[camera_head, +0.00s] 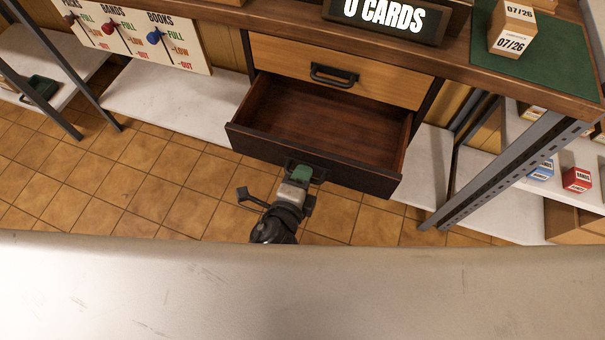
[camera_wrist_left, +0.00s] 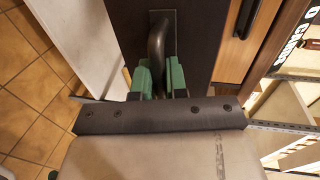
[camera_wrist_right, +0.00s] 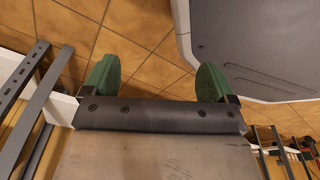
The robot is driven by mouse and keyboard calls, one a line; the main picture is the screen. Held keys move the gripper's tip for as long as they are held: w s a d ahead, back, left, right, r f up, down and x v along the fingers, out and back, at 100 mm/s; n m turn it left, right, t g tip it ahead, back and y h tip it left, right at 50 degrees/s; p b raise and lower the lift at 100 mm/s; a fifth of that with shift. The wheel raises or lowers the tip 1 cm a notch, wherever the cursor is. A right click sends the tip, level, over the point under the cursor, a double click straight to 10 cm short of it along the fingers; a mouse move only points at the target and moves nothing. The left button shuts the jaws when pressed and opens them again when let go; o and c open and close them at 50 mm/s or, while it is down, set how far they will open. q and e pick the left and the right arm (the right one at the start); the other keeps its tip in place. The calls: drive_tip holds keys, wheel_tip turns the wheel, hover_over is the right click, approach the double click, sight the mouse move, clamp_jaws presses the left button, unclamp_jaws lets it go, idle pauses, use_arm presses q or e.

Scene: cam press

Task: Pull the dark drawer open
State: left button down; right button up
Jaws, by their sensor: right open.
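The dark drawer (camera_head: 375,178) stands pulled out below a light wooden drawer, and its brown inside is empty. Its dark handle shows in the left wrist view (camera_wrist_left: 157,38). My left gripper (camera_head: 298,173) is at the front of the dark drawer. In the left wrist view its green fingers (camera_wrist_left: 160,80) are close together on both sides of the handle, shut on it. The fingers partly hide the handle in the head view. My right gripper (camera_wrist_right: 155,80) has its green fingers wide apart, with nothing between them, above the tiled floor. It is not in the head view.
The light wooden drawer (camera_head: 290,62) above is closed. A counter with a green mat (camera_head: 560,65) and a date block (camera_head: 511,27) is overhead. A grey metal shelf post (camera_head: 520,168) stands at the right. Tiled floor (camera_head: 170,200) is clear at the left.

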use_arm(q)
drive_tip(key=c, duration=1.2)
unclamp_jaws()
drive_tip(key=shift+o, duration=0.2)
drive_tip(key=shift+s, duration=0.2)
drive_tip(key=b+v, duration=0.1)
drive_tip(key=v, duration=0.9)
drive_tip(key=shift+s, duration=0.2)
use_arm(e)
drive_tip(key=w, duration=0.1)
drive_tip(key=r, duration=0.1)
drive_tip(key=w+r, duration=0.1)
drive_tip(key=shift+w+a+r, duration=0.1)
drive_tip(key=shift+w+a, duration=0.15)
drive_tip(key=shift+w, duration=0.1)
use_arm(q)
drive_tip(key=shift+a, duration=0.15)
